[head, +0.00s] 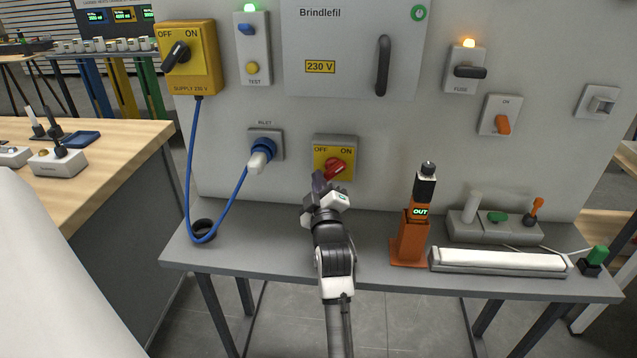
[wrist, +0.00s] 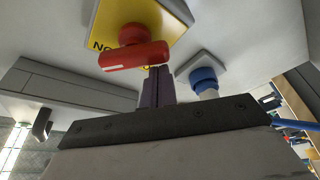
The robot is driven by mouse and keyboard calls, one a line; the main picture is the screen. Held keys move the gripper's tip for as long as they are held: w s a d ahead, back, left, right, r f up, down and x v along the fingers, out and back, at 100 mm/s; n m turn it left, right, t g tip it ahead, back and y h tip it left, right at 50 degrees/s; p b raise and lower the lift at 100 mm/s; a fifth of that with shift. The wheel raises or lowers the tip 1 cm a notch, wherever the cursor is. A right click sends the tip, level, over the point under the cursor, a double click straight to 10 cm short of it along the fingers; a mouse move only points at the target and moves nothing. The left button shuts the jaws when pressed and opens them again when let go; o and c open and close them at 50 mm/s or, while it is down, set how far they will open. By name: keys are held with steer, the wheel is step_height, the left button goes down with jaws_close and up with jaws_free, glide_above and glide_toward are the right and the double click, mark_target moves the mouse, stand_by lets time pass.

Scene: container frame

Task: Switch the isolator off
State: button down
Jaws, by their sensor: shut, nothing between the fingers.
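The isolator is a red rotary knob (head: 335,168) on a yellow plate (head: 347,155) marked OFF at left and ON at right, low on the grey panel. In the wrist view the red handle (wrist: 135,56) lies crosswise, its white-marked end by the upside-down ON lettering. My gripper (head: 319,181) is shut and empty, just below and left of the knob in the head view. Its fingertips (wrist: 157,73) show close to the handle's unmarked end. I cannot tell whether they touch it. My gripper partly covers the plate's lower edge in the head view.
A blue plug and cable (head: 262,152) sit left of the isolator. A yellow supply switch (head: 187,57) is at upper left. The panel between isolator and stand is clear.

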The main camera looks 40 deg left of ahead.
steer(key=shift+d+f+n+g+b, duration=0.1)
steer(key=shift+f+n+g+b, duration=0.1)
steer(key=shift+n+b, duration=0.4)
steer(key=shift+f+n+g+b, duration=0.15)
steer(key=shift+n+g+b, duration=0.05)
steer(key=shift+n+b, duration=0.35)
steer(key=shift+w+d+f+n+g+h+b, duration=0.3)
steer(key=shift+d+n+g+h+b, duration=0.3)
steer(key=shift+n+b, duration=1.2)
steer(key=shift+w+d+f+n+g+h+b, duration=0.3)
steer(key=shift+n+h+b, duration=0.4)
steer(key=shift+n, duration=2.2)
steer(key=shift+w+d+f+n+g+h+b, duration=0.15)
steer(key=shift+w+d+n+g+h+b, duration=0.35)
steer(key=shift+n+b, duration=1.35)
steer(key=shift+s+n+p, duration=0.1)
steer(key=shift+n+p, duration=0.45)
steer(key=shift+n, duration=0.15)
